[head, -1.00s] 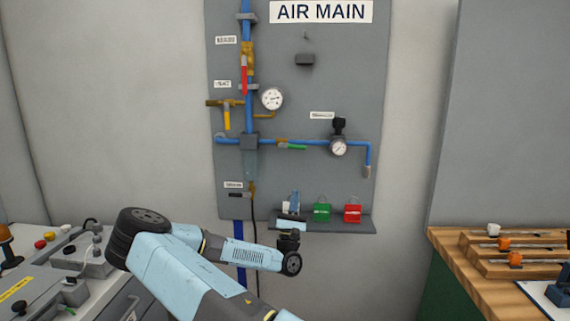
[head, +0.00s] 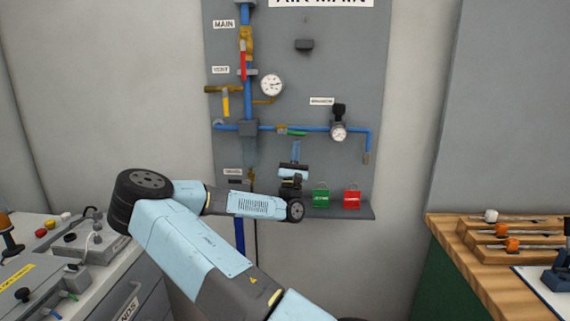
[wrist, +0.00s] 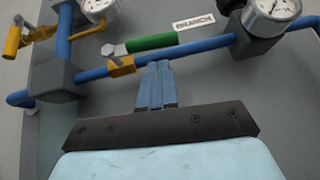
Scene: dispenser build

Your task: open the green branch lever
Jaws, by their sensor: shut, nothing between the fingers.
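The green branch lever (head: 291,132) lies along the blue horizontal branch pipe (head: 345,129) on the grey wall panel. In the wrist view the green lever (wrist: 152,42) sits just above the pipe, roughly in line with it, with its grey pivot end and brass valve body (wrist: 121,66) at the left. A label reading BRANCH (wrist: 194,22) is above it. My gripper (wrist: 157,66) is shut and empty, its blue fingertips just below the pipe and the green handle. In the head view my gripper (head: 296,146) points up beneath the lever. Whether the tips touch the pipe I cannot tell.
A red lever (head: 243,62) and a yellow lever (head: 226,103) hang at the upper left. A gauge with a black knob (head: 339,130) is to the right. Green (head: 321,198) and red (head: 352,198) lock tags stand on the shelf below, beside my arm.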

